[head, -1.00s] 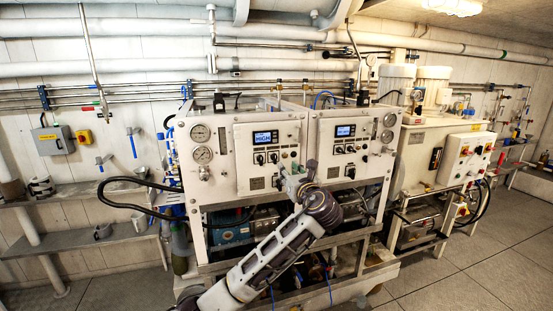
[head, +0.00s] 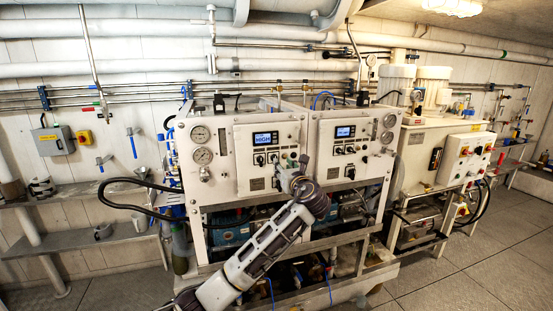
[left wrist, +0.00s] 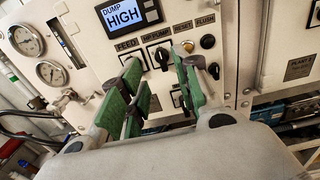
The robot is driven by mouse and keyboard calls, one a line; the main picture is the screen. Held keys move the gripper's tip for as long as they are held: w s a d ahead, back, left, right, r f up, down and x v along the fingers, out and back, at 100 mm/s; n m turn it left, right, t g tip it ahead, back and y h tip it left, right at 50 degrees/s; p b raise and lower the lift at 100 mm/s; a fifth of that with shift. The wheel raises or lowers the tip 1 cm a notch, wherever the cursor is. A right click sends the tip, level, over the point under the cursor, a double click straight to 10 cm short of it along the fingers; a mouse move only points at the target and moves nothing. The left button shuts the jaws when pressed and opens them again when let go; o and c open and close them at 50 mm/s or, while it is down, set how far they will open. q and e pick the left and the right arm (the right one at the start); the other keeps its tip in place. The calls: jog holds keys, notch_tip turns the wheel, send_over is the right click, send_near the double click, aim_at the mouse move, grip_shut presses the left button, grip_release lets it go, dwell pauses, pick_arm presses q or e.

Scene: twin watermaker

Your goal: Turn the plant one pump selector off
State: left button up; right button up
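The left control panel (head: 244,148) has a lit display and two black selectors low on its face. In the left wrist view the display (left wrist: 128,14) reads DUMP HIGH. The black HP PUMP selector (left wrist: 161,56) shows between my fingertips, its handle roughly upright in the picture. The FEED selector (left wrist: 126,57) is partly hidden by the left-hand finger. My left gripper (left wrist: 157,64) is open, with green-padded fingers apart on either side of the HP PUMP selector. Whether they touch it I cannot tell. In the head view the left gripper (head: 291,172) is at the panel's lower right. My right gripper is not in view.
A yellowish RESET button (left wrist: 188,46) and a black FLUSH button (left wrist: 207,42) sit just right of the selector. A similar right panel (head: 342,148) stands beside it. Gauges (head: 202,155) are at the left. Floor (head: 480,265) at the right is clear.

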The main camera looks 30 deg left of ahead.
pick_arm(q)
jog(key=p+x, duration=0.1)
jog(key=x, duration=0.7)
jog(key=shift+w+a, duration=0.2)
grip_shut()
